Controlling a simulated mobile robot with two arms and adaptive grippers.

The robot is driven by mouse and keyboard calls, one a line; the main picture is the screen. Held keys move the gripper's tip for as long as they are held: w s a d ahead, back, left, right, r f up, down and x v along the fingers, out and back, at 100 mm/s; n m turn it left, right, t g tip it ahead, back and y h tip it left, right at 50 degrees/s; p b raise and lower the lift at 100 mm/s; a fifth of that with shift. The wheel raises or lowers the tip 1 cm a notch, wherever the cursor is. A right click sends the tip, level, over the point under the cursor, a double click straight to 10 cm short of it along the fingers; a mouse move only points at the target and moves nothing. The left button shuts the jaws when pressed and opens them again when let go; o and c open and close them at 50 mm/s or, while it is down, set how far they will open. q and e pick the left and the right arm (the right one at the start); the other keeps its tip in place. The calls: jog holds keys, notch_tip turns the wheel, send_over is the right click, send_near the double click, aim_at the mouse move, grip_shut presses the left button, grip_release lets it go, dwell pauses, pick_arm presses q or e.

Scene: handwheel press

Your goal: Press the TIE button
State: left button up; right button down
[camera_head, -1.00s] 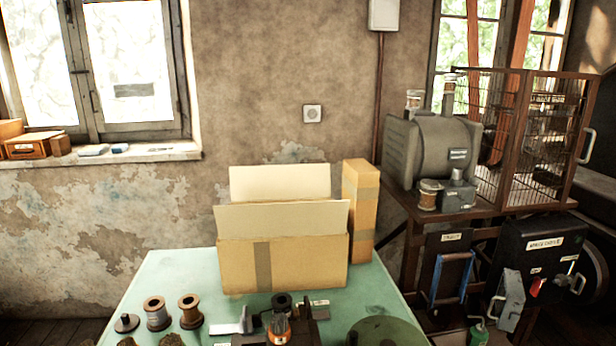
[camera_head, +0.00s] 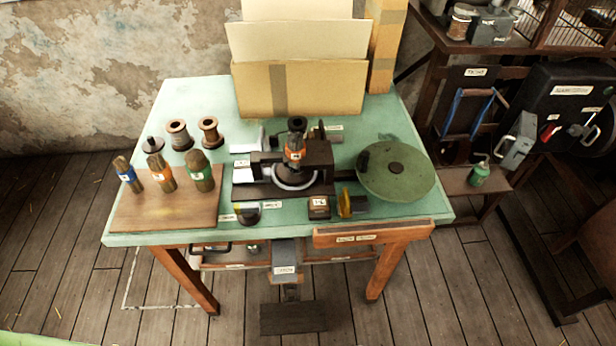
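The green worktable (camera_head: 130,225) stands ahead of me. A dark press (camera_head: 318,165) with an orange-banded handle sits in the middle of its top. At the table's front, below the press, is a small dark brown box (camera_head: 319,208) with a pale label; this may be the TIE button, but I cannot read the lettering surely. A yellow and dark block (camera_head: 350,206) stands just to its right. A small dark knob-like piece (camera_head: 247,213) is to its left. Neither of my grippers shows in the view.
A round green disc (camera_head: 396,172) is at the table's right. A wooden board (camera_head: 150,213) holds several banded tools at the left, with spools behind. A cardboard box (camera_head: 300,90) stands at the back. A labelled drawer (camera_head: 372,236) is under the front edge. Floor in front is mostly clear.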

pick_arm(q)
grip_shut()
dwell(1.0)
